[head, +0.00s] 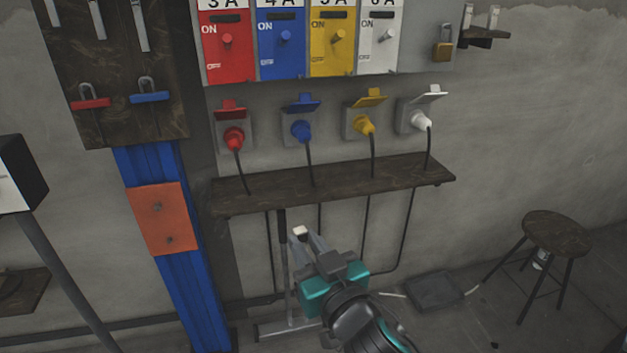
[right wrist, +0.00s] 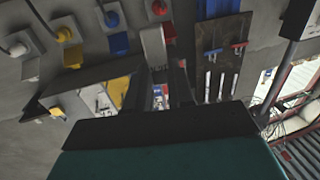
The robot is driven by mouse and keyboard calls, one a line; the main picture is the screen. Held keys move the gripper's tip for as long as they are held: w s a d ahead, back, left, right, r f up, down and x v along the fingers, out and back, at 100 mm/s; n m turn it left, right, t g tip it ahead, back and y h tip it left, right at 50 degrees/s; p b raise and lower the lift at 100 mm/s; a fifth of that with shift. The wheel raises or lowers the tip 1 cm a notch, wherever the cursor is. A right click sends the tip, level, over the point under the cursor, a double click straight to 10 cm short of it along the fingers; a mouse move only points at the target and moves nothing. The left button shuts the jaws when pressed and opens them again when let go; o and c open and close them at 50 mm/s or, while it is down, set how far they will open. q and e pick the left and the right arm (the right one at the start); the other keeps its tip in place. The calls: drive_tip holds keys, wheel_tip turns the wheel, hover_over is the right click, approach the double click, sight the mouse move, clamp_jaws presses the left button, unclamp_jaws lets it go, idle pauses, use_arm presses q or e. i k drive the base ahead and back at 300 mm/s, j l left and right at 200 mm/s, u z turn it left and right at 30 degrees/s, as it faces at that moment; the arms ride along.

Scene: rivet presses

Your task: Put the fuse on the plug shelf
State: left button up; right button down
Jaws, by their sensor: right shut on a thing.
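The fuse (head: 300,232) is a small whitish piece at the tips of my right gripper (head: 309,241), which is shut on it. In the right wrist view the fuse (right wrist: 154,46) shows as a pale grey block between the fingers (right wrist: 166,80). The plug shelf (head: 330,192) is a dark wooden board on the wall under the row of plugs. In the head view the gripper and fuse appear below the shelf's front edge, apart from it. The exact depth between them is hard to tell. My left gripper is not in view.
Red, blue, yellow and white plugs (head: 421,121) sit in wall sockets, their cables crossing the shelf. Bare board lies between the cables. A blue post (head: 179,270) stands to the left. A stool (head: 556,233) stands at the right.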

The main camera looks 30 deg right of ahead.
sight(435, 169)
drive_tip(key=i+l, duration=0.1)
drive_tip(key=l, duration=0.45)
drive_tip(key=i+l, duration=0.1)
drive_tip(key=l, duration=0.5)
drive_tip(key=i+l, duration=0.1)
drive_tip(key=l, duration=1)
drive_tip(key=i, duration=0.05)
